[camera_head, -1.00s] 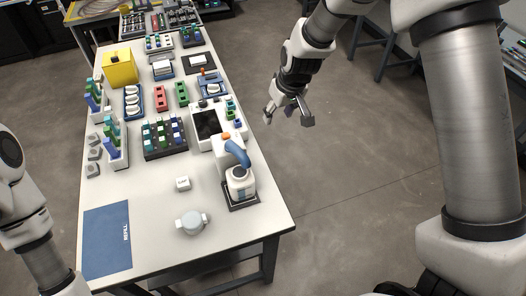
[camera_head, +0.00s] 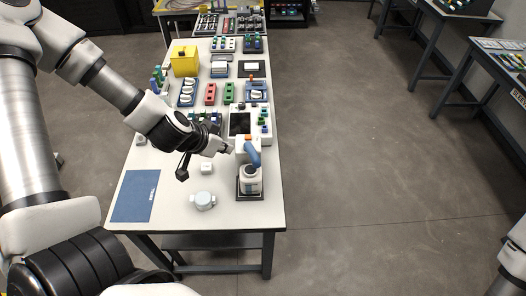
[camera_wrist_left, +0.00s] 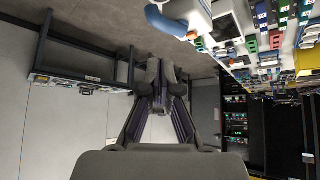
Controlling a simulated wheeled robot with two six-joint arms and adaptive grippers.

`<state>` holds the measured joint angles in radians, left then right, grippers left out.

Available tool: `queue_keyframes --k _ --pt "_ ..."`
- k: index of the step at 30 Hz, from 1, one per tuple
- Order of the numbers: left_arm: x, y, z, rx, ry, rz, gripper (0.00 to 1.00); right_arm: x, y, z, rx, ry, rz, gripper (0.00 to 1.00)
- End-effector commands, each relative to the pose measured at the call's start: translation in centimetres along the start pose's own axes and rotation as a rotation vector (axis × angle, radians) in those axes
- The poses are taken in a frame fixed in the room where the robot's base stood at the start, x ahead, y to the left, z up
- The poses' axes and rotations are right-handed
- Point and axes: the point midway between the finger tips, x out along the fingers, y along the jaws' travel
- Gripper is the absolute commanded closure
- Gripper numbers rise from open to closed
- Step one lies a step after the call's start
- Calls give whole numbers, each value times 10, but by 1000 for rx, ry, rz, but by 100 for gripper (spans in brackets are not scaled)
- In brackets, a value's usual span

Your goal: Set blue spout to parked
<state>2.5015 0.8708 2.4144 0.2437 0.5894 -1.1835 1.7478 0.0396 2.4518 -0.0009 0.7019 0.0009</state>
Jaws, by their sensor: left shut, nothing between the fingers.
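In the head view the spout's upper end is close to an orange part. The spout also shows at the top of the left wrist view (camera_wrist_left: 165,22). My left gripper (camera_head: 227,149) is shut and empty, just left of the spout and apparently apart from it. Its two dark fingers meet in the left wrist view (camera_wrist_left: 160,76). My right gripper is out of view.
A white device with a dark screen (camera_head: 240,124) stands behind the bottle. A yellow box (camera_head: 185,62) and several trays fill the back.

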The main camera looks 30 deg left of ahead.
Motion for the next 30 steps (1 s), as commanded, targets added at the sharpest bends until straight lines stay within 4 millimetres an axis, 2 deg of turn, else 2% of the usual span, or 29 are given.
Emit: queue_keyframes --k 5,9,16,19,24,30 --pt "27 0 5 10 -4 -3 100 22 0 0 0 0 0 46" --pt "57 0 6 13 -5 -3 100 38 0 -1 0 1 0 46" --pt "104 1 4 11 -6 -1 100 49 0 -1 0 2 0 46" --pt "120 1 3 10 -6 -1 100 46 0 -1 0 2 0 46" --pt "137 0 2 6 -3 -1 100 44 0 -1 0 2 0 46" --pt "140 1 2 5 -2 0 100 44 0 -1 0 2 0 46"
